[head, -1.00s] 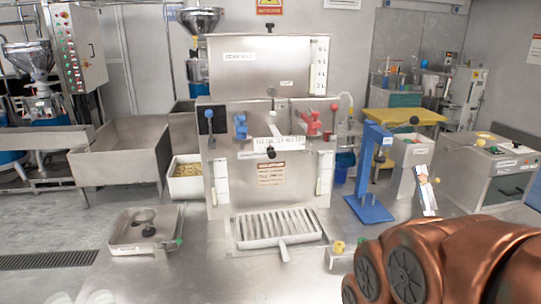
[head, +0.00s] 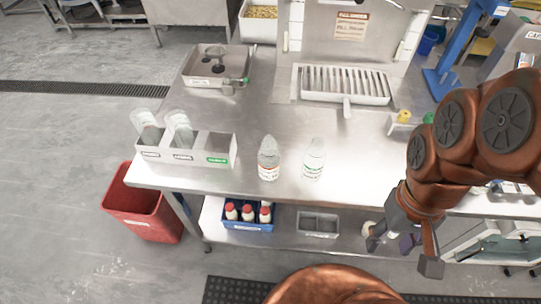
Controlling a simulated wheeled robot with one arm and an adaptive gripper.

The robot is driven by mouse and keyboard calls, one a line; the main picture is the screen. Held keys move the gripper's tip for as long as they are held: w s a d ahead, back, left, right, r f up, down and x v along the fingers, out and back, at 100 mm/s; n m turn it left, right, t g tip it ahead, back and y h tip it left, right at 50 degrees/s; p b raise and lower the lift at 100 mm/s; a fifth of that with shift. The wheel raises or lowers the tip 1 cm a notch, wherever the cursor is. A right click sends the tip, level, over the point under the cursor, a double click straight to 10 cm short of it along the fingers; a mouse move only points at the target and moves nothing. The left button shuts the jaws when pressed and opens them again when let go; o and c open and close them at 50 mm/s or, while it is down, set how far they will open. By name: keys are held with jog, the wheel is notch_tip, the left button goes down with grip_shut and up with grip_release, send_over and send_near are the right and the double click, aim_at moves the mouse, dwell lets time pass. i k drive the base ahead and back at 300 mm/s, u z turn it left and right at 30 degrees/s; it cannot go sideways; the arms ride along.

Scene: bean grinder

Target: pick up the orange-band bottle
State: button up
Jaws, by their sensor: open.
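The orange-band bottle (head: 268,160) is a clear bottle with an orange-red band on its label. It stands upright on the steel table near its front edge. A similar clear bottle with a green band (head: 313,160) stands to its right, a small gap apart. My gripper (head: 404,243) hangs at the right, in front of the table edge, pointing down. Its fingers are spread and nothing shows between them. It is well to the right of the orange-band bottle and apart from it.
A labelled holder (head: 188,155) with two clear containers stands left of the bottles. A tray (head: 216,82) and a slotted drip tray (head: 345,100) lie behind. A lower shelf holds a blue crate (head: 248,226) of red-capped bottles. A red bin (head: 140,208) stands on the floor.

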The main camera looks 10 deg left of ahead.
aim_at(269, 154)
jog(key=z, duration=1.2)
jog(key=k, duration=1.3)
jog(key=u, duration=2)
